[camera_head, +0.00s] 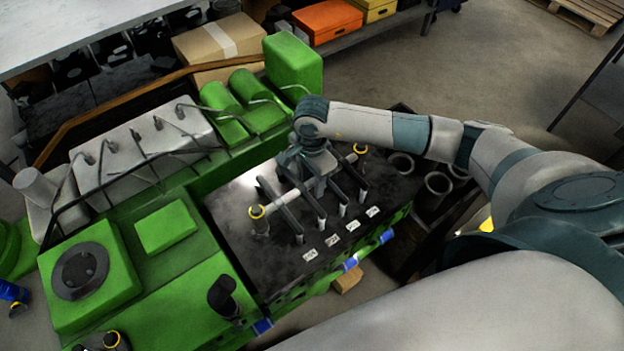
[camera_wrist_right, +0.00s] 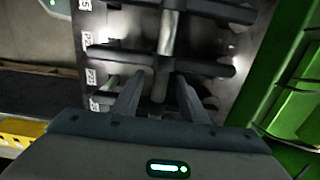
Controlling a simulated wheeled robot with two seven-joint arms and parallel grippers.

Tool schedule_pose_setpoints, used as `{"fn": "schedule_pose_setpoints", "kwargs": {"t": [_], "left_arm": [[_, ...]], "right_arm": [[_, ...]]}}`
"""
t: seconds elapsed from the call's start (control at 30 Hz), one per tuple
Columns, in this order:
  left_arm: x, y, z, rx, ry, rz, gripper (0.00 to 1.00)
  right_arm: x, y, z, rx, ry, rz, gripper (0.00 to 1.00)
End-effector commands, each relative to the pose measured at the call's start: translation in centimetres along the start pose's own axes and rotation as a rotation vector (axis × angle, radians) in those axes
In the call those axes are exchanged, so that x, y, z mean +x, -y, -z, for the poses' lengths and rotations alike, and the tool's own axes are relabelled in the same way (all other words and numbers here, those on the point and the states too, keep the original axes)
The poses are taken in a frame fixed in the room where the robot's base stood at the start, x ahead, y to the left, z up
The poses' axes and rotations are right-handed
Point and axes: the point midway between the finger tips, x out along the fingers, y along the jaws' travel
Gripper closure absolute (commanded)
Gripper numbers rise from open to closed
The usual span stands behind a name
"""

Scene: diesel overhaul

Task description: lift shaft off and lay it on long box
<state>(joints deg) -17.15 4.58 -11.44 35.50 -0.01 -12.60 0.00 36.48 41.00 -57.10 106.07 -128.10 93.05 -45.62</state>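The shaft (camera_head: 284,200) is a pale rod crossed by several dark rocker arms, with a yellow-ringed post at each end. It lies on the black top of the green engine. My right gripper (camera_head: 313,178) is over the shaft's middle. In the right wrist view the shaft (camera_wrist_right: 166,30) runs up the picture, and my right gripper (camera_wrist_right: 159,78) has its fingers spread, one on each side of the shaft's line, with gaps visible. Contact cannot be told. My left gripper is out of view. I cannot tell which container is the long box.
Green engine covers (camera_head: 165,228) and a grey cover with thin pipes (camera_head: 150,150) flank the black top. Ring-shaped cylinders (camera_head: 438,184) stand in a dark container at right. A cardboard box (camera_head: 215,45) and an orange box (camera_head: 328,20) are behind.

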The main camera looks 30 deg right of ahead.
Motion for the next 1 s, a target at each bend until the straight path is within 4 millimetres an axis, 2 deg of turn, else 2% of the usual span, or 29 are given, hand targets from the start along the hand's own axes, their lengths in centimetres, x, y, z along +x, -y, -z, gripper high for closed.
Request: {"fn": "schedule_pose_setpoints", "kwargs": {"t": [0.2, 0.6, 0.63, 0.77, 0.8, 1.0], "left_arm": [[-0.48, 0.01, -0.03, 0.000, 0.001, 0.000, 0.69], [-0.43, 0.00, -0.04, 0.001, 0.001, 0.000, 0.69], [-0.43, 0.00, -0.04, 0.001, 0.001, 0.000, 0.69], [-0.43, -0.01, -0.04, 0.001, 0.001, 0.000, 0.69], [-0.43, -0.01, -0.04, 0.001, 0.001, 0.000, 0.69], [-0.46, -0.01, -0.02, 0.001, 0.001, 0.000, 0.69]], "right_arm": [[1.21, -0.03, -0.03, 0.000, 0.000, 0.000, 0.61], [1.18, -0.01, -0.01, 0.000, 0.000, 0.001, 0.61], [1.18, -0.01, -0.01, 0.000, 0.000, 0.001, 0.66], [1.17, -0.01, -0.01, 0.000, 0.000, 0.001, 0.97], [1.17, -0.01, -0.01, 0.000, 0.000, 0.000, 1.00], [0.99, 0.11, -0.01, 0.000, 0.001, 0.004, 1.00]]}}
